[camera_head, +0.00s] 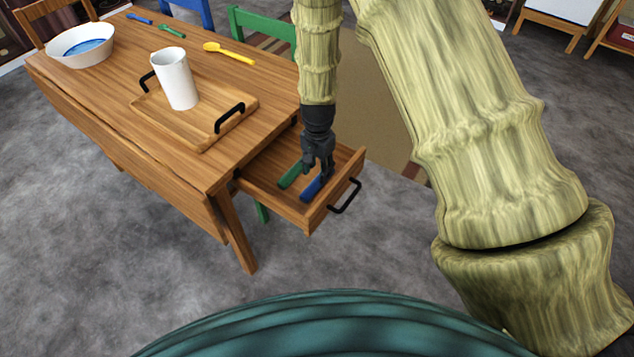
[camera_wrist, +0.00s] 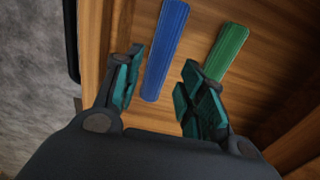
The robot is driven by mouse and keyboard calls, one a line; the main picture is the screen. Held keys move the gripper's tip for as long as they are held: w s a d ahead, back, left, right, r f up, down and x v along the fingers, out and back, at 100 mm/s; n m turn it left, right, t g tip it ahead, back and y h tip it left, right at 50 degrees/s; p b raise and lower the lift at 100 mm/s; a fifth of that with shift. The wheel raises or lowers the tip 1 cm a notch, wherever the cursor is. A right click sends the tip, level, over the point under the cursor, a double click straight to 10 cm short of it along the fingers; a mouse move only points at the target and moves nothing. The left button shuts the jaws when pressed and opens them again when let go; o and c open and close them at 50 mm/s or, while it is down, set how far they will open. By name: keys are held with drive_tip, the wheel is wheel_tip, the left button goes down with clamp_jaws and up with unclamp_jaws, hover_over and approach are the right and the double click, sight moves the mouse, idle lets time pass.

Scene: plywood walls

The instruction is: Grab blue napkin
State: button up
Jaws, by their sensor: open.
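The blue napkin (camera_head: 312,188) is a narrow folded strip lying in the open drawer (camera_head: 296,214) of the wooden table. It also shows in the wrist view (camera_wrist: 165,50), lying between the lines of my two fingers. A green napkin (camera_head: 291,175) lies beside it, to the right in the wrist view (camera_wrist: 227,50). My gripper (camera_head: 318,168) points down into the drawer over the blue napkin. In the wrist view my gripper (camera_wrist: 158,92) is open, with nothing held between its fingers. The fingers hide part of the blue napkin in the head view.
The drawer front has a black handle (camera_head: 345,197). On the table (camera_head: 120,55) stand a wooden tray (camera_head: 205,143) with a white pitcher (camera_head: 175,80), a white bowl (camera_head: 58,50) and a yellow spoon (camera_head: 229,52). A green chair (camera_head: 262,26) stands behind the table.

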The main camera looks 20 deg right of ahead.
sight(318, 180)
drive_tip(key=shift+f, duration=2.65)
drive_tip(key=c, duration=0.7)
